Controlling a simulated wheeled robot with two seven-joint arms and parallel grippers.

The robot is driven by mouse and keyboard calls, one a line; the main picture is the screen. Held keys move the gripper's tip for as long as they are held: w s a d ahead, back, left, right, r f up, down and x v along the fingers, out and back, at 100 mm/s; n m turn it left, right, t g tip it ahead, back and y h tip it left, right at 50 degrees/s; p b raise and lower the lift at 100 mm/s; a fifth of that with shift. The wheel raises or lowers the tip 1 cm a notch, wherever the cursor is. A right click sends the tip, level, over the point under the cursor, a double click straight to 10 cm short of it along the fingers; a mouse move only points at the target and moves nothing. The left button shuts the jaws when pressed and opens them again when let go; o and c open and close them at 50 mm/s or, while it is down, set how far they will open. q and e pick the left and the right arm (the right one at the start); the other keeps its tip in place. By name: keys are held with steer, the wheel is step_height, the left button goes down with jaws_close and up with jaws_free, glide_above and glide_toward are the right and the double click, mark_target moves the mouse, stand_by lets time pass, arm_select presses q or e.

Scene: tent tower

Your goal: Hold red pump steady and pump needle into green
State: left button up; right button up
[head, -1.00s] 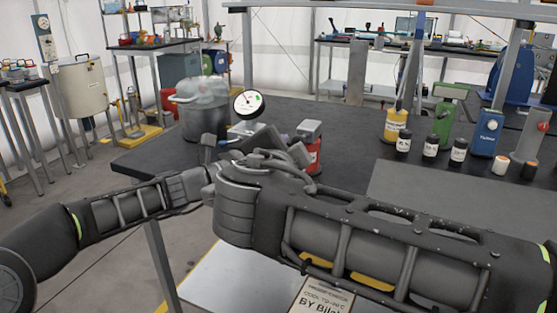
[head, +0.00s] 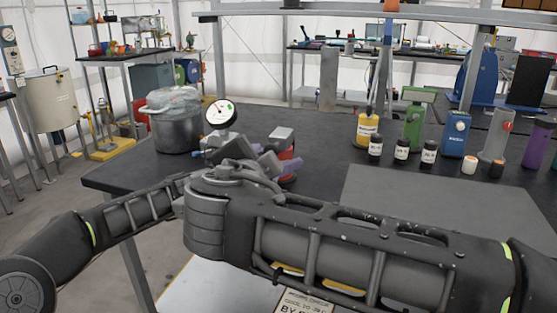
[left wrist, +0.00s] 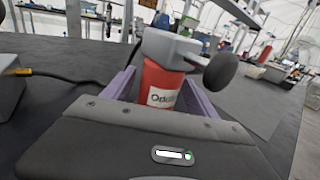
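The red pump (head: 286,150) with a grey head stands on the dark table. In the left wrist view the red pump (left wrist: 161,85) is upright between the two purple fingers of my left gripper (left wrist: 160,88). A narrow gap shows beside the left finger, so the gripper looks open around the pump. In the head view my left gripper (head: 278,165) is partly hidden by its own hand and the pump. The round white gauge (head: 220,113) has a green zone at its right side; the needle is too small to read. My right gripper does not show.
A large pot (head: 175,128) stands left of the gauge. A yellow bottle (head: 367,130), a green device (head: 413,125), small dark jars (head: 401,150) and a blue device (head: 456,133) stand at the right. A grey mat (head: 425,200) lies bare in front of them.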

arm_select(q)
jaws_close()
stand_by(0.5)
